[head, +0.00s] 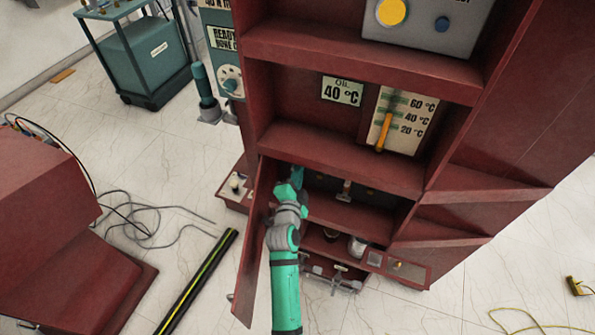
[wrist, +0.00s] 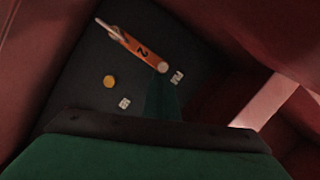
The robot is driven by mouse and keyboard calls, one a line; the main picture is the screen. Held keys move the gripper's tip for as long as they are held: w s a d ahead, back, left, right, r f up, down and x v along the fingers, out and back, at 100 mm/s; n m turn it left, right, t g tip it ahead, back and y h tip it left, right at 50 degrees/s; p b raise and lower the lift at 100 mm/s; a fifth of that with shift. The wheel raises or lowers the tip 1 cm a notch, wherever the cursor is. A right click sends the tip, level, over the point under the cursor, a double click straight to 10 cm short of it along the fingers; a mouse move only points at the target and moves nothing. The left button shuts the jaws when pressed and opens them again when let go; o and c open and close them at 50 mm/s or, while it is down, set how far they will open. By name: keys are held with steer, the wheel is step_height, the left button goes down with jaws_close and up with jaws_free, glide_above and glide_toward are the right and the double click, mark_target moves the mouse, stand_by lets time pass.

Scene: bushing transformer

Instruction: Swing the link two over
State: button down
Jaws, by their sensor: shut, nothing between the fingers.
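Link two, an orange-copper bar marked "2" (wrist: 138,48), lies on a dark panel (wrist: 85,60) in the wrist view. It slants from a pale round end at lower right to a thin grey handle-like piece at upper left. A yellow hexagonal piece (wrist: 109,81) sits on the panel below it, apart from the bar. My gripper (wrist: 163,92) is shut and empty, its dark tips just below the bar's pale round end; I cannot tell if they touch. In the head view my gripper (head: 296,176) reaches inside the lower compartment of the red cabinet, where the link is hidden.
The red cabinet's shelf (head: 340,152) is above my gripper. An open red door (head: 253,240) stands close left of my arm. A black-and-yellow bar (head: 197,282) and cables (head: 165,225) lie on the floor at left.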

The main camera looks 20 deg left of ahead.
steer(key=s+d+r, duration=0.3)
steer(key=s+d, duration=0.1)
steer(key=s, duration=0.6)
steer(key=shift+s+d, duration=0.2)
steer(key=shift+d, duration=0.05)
steer(key=s+d+f+n+g, duration=0.1)
steer(key=s+d+f+n, duration=0.25)
steer(key=s, duration=0.65)
steer(key=s+d+f+n, duration=0.3)
steer(key=s+f, duration=0.1)
steer(key=s, duration=0.6)
steer(key=s+d+r+n, duration=0.2)
steer(key=s, duration=0.6)
steer(key=s+d+r+n+h, duration=0.1)
steer(key=s+d+r+n, duration=0.1)
steer(key=s, duration=0.7)
steer(key=shift+d+r+n+h, duration=0.3)
steer(key=shift+r+n, duration=0.05)
steer(key=shift+r, duration=0.25)
stand_by(0.5)
